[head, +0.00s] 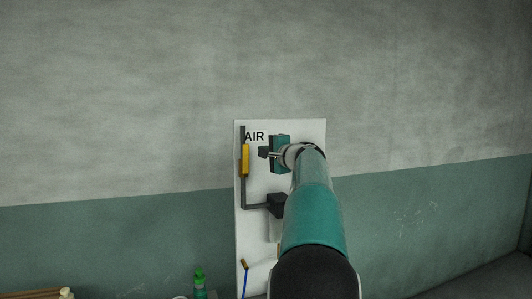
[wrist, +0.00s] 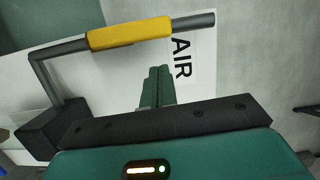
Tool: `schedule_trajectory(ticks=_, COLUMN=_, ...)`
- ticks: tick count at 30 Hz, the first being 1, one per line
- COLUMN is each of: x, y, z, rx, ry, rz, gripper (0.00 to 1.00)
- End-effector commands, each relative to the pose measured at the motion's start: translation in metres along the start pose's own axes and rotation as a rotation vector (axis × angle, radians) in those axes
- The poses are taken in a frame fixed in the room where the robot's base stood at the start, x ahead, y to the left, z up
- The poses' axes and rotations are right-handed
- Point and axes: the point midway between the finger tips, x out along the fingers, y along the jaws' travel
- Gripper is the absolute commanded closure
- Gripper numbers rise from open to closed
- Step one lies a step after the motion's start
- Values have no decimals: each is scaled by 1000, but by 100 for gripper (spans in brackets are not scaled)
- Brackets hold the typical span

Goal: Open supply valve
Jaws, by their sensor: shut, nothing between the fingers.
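The supply valve on the white panel labelled "AIR" has a dark bent lever with a yellow grip (head: 245,160). The lever runs upright, then bends right at its lower end to a dark block (head: 278,205). In the wrist view the yellow grip (wrist: 130,33) lies beyond my fingertips, and the dark block (wrist: 52,128) is at the left. My gripper (head: 263,153) is just right of the yellow grip in the head view. Its green fingers (wrist: 157,70) are together and empty. They look apart from the lever, though the depth gap is hard to judge.
The white panel (head: 308,132) stands against a grey and green wall (head: 120,235). My arm hides the panel's lower right.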

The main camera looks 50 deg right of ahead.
Motion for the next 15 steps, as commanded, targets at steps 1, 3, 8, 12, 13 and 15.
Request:
schedule_trajectory(ticks=1, x=0, y=2, z=-3, rx=1, ry=3, rz=3, gripper=100)
schedule_trajectory(ticks=3, x=-16, y=1, z=-3, rx=2, ry=6, rz=3, gripper=100)
schedule_trajectory(ticks=8, x=-46, y=1, z=2, rx=1, ry=4, rz=2, gripper=100)
schedule_trajectory(ticks=12, x=-73, y=2, z=3, rx=1, ry=4, rz=2, gripper=100)
schedule_trajectory(ticks=13, x=-78, y=2, z=3, rx=2, ry=4, rz=2, gripper=100)
schedule_trajectory(ticks=15, x=-87, y=2, z=4, rx=0, ry=3, rz=2, gripper=100)
